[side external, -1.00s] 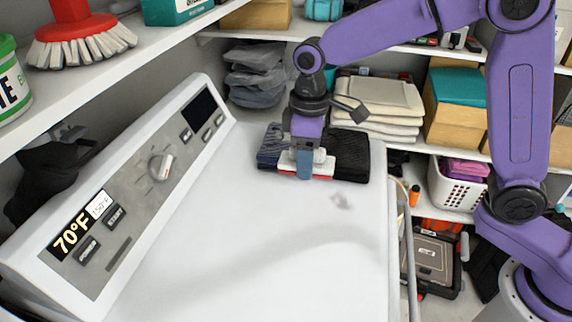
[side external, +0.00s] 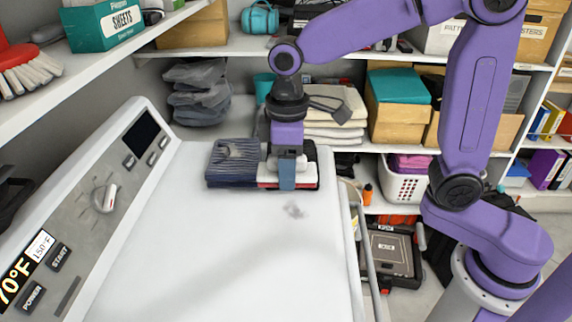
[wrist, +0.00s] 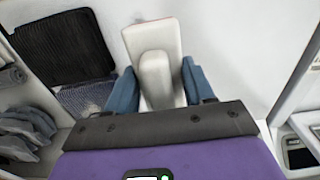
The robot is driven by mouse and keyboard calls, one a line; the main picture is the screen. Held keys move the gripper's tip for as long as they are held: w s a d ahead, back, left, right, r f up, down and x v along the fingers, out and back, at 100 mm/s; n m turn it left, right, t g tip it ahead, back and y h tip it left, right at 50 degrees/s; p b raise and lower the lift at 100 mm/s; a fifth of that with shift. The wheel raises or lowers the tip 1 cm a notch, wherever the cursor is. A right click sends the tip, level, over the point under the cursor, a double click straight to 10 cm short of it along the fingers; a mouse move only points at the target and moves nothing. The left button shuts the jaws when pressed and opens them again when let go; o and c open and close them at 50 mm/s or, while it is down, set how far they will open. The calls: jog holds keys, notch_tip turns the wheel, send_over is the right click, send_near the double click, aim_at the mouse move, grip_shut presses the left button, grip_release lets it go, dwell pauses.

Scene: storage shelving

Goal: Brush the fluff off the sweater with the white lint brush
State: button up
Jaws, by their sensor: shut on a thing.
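My gripper (side external: 287,182) is shut on the white lint brush (side external: 267,176), which has a red strip along its lower edge. In the wrist view the brush (wrist: 143,38) sits between my blue fingertips (wrist: 160,88). A folded dark blue striped sweater (side external: 222,172) lies on the white machine top, left of my gripper, with a small greyish patch (side external: 236,150) on it, perhaps fluff.
The white machine top (side external: 215,255) is mostly clear, with a small grey smudge (side external: 293,210), fluff or shadow. The control panel (side external: 90,205) rises at left. Grey folded cloths (side external: 198,95) and cream towels (side external: 335,115) are stacked behind. A white basket (side external: 403,185) is at right.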

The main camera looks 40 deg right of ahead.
jog(key=w+a+r, duration=0.1)
jog(key=w, duration=1.1)
send_over(233, 158)
jog(key=f, duration=0.2)
jog(key=shift+d+f, duration=0.15)
jog(key=shift+f, duration=2.9)
jog(key=shift+w+d+f, duration=0.2)
jog(key=shift+w+f, duration=0.05)
jog(key=shift+f, duration=0.45)
jog(key=shift+c, duration=0.3)
jog(key=shift+w+d, duration=1.1)
jog(key=shift+w, duration=0.2)
jog(key=shift+w+d, duration=1.1)
jog(key=shift+w, duration=0.15)
jog(key=shift+s+a, duration=1.25)
jog(key=shift+s, duration=0.25)
jog(key=shift+s+a, duration=1.25)
jog(key=shift+s, duration=0.2)
jog(key=shift+w, duration=0.35)
jog(key=shift+w+d, duration=1.15)
jog(key=shift+w, duration=0.2)
jog(key=shift+w+d, duration=1.15)
jog(key=shift+w, duration=0.15)
jog(key=shift+s+a, duration=1.2)
jog(key=shift+s, duration=0.2)
jog(key=shift+s+a, duration=1.15)
jog(key=shift+s, duration=0.2)
notch_tip(233, 158, up, 8)
